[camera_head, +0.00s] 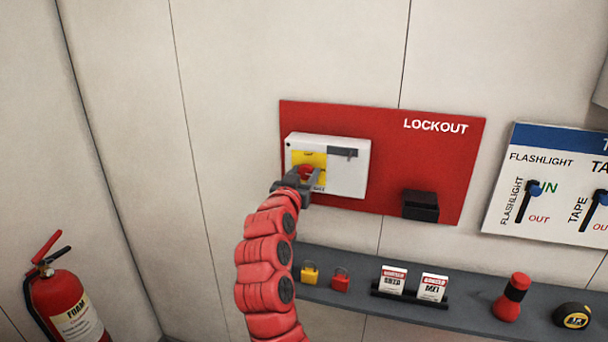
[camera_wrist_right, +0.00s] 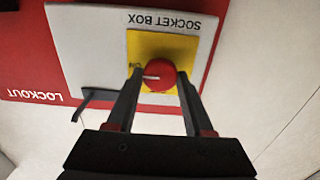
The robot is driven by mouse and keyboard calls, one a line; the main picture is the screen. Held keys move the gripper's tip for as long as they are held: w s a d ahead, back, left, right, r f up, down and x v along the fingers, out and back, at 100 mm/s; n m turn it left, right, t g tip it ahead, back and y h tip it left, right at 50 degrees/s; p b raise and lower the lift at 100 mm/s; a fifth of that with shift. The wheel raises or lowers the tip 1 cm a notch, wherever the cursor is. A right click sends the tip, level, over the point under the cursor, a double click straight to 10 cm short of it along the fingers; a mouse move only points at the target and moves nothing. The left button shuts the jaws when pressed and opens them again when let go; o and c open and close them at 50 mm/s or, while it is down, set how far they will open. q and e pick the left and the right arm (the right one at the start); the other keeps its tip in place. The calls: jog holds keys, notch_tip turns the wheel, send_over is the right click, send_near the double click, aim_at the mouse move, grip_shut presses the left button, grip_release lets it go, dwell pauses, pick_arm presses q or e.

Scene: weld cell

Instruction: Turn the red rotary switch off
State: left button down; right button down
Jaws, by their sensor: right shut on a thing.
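The red rotary switch (camera_head: 306,172) sits on a yellow plate (camera_head: 321,161) on the white socket box (camera_head: 350,171), which is mounted on the red lockout board. My right gripper (camera_head: 302,178) reaches it from below and hides part of it in the head view. In the right wrist view the round red switch (camera_wrist_right: 159,75) lies between the two fingertips of my right gripper (camera_wrist_right: 158,76), which is shut on it. A pale mark on the switch points sideways in that view. My left gripper shows in neither view.
The red lockout board (camera_head: 385,130) carries a black holder (camera_head: 420,206). A grey shelf (camera_head: 465,309) below holds a yellow padlock (camera_head: 310,274), a red padlock (camera_head: 340,279), tags (camera_head: 393,281), a flashlight (camera_head: 511,298) and a tape measure (camera_head: 572,316). A fire extinguisher (camera_head: 68,308) stands lower left.

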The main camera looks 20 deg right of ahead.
jog(key=n+b, duration=0.1)
jog(key=n, duration=0.2)
jog(key=shift+a+n, duration=0.1)
jog(key=shift+n, duration=1.2)
jog(key=n+p, duration=0.1)
jog(key=n, duration=0.1)
jog(key=shift+n, duration=0.4)
jog(key=n+p, duration=0.2)
jog(key=n, duration=0.2)
jog(key=shift+w+a+r+p, duration=0.1)
jog(key=shift+p, duration=0.2)
jog(key=n+p, duration=0.3)
jog(key=n, duration=0.1)
jog(key=shift+n, duration=0.3)
jog(key=shift+f+n+p, duration=0.3)
jog(key=shift+n+p, duration=0.05)
jog(key=shift+n, duration=0.15)
jog(key=shift+f, duration=0.1)
